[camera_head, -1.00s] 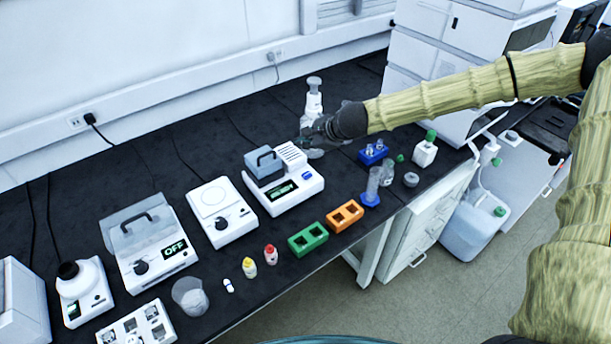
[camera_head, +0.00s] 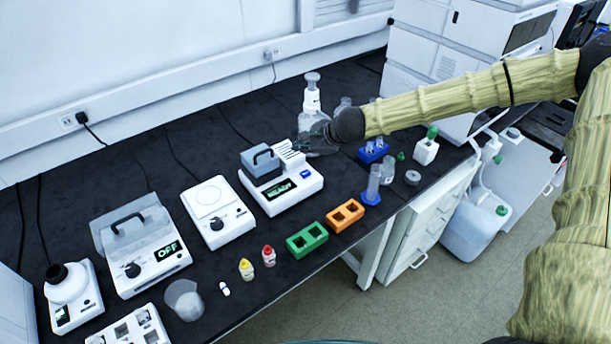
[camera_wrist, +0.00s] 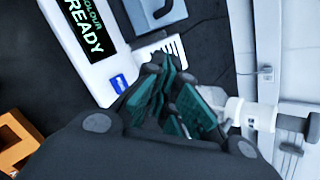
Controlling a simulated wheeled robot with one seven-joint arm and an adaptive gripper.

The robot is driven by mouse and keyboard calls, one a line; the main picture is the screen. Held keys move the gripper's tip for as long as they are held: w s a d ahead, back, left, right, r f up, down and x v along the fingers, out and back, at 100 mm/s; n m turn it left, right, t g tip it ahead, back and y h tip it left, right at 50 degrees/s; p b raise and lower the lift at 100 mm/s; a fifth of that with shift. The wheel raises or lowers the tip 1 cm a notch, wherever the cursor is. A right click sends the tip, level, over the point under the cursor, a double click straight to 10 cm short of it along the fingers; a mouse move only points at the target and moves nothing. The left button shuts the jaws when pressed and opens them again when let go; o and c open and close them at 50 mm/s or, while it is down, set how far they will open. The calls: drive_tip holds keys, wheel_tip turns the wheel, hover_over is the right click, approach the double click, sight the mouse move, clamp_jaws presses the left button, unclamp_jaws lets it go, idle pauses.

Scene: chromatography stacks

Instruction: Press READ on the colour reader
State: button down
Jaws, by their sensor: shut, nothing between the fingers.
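The colour reader (camera_head: 293,203) is a white box with a grey lidded block (camera_head: 261,162) on top, a ribbed white part and a dark display. Its green display text says READY, clearest in the wrist view (camera_wrist: 84,30). A small blue button (camera_head: 306,174) sits on its right front; it also shows in the wrist view (camera_wrist: 118,84), where its label is too small to read. My gripper (camera_head: 297,142) is shut and empty, over the reader's back right corner. In the wrist view its dark green fingers (camera_wrist: 158,80) are right of the blue button, apart from it in the picture.
A white bottle (camera_head: 312,95) and glassware stand right behind my gripper. A blue rack (camera_head: 372,153) is to the right. Green (camera_head: 307,252) and orange (camera_head: 333,227) blocks lie in front of the reader. A white dial device (camera_head: 238,236) stands to its left.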

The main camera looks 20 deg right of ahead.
sight(303, 174)
drive_tip(key=shift+f+b, duration=2.55)
drive_tip(key=shift+f, duration=0.95)
drive_tip(key=shift+f, duration=0.1)
drive_tip(key=shift+f+b, duration=0.3)
drive_tip(key=shift+f+b, duration=0.3)
drive_tip(key=shift+f, duration=0.1)
drive_tip(key=shift+r, duration=0.1)
drive_tip(key=shift+r+p, duration=0.7)
drive_tip(key=shift+r, duration=0.05)
drive_tip(key=shift+r+p, duration=2.1)
drive_tip(key=shift+r, duration=0.4)
